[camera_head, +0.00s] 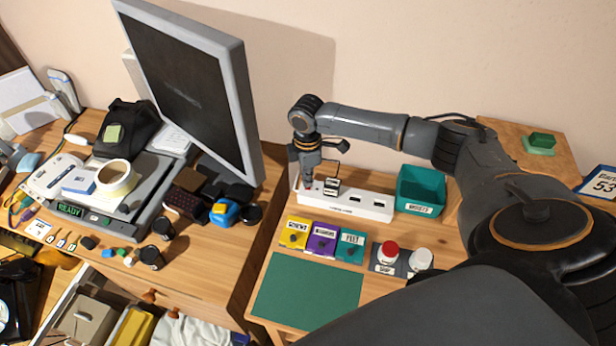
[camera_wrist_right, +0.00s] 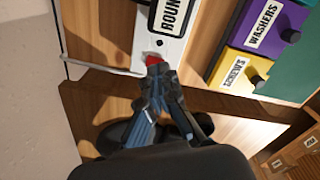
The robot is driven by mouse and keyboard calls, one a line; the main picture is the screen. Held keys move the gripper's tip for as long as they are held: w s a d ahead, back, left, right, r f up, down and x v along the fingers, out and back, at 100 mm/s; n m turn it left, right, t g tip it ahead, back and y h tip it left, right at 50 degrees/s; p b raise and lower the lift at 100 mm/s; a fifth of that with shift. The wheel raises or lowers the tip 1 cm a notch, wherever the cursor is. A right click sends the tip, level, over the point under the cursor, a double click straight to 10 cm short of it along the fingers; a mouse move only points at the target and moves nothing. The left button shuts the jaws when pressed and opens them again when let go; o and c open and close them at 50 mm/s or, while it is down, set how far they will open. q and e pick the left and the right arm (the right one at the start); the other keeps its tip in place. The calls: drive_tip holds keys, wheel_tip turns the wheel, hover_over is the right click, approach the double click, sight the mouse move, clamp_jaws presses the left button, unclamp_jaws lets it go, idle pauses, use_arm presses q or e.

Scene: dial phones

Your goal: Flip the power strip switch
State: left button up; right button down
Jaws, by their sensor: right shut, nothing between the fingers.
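The white power strip (camera_head: 372,210) lies along the back of the right-hand desk, with dark sockets on its top. Its red switch (camera_wrist_right: 153,59) shows at the strip's end in the right wrist view. My right gripper (camera_head: 307,180) points down over the left end of the strip. In the right wrist view its shut, empty fingertips (camera_wrist_right: 154,78) are right at the red switch and partly cover it. I cannot tell whether they touch it or which way the switch is set. My left gripper is not in view.
A labelled plug (camera_head: 331,187) stands on the strip, close to my right gripper. A teal bin (camera_head: 421,190) is at the strip's right end. Yellow, purple and teal boxes (camera_head: 322,240) and red and white knobs (camera_head: 389,250) stand in front. A monitor (camera_head: 190,85) rises at left.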

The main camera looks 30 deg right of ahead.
drive_tip(key=shift+s+f+b, duration=0.1)
drive_tip(key=shift+f+b, duration=0.25)
drive_tip(key=shift+f, duration=0.6)
idle(0.3)
drive_tip(key=shift+r+p, duration=0.8)
drive_tip(key=shift+p, duration=0.2)
wheel_tip(320, 180, up, 6)
drive_tip(key=p, duration=0.5)
drive_tip(key=shift+f+p, duration=0.25)
drive_tip(key=shift+p, duration=0.15)
drive_tip(key=shift+f, duration=0.1)
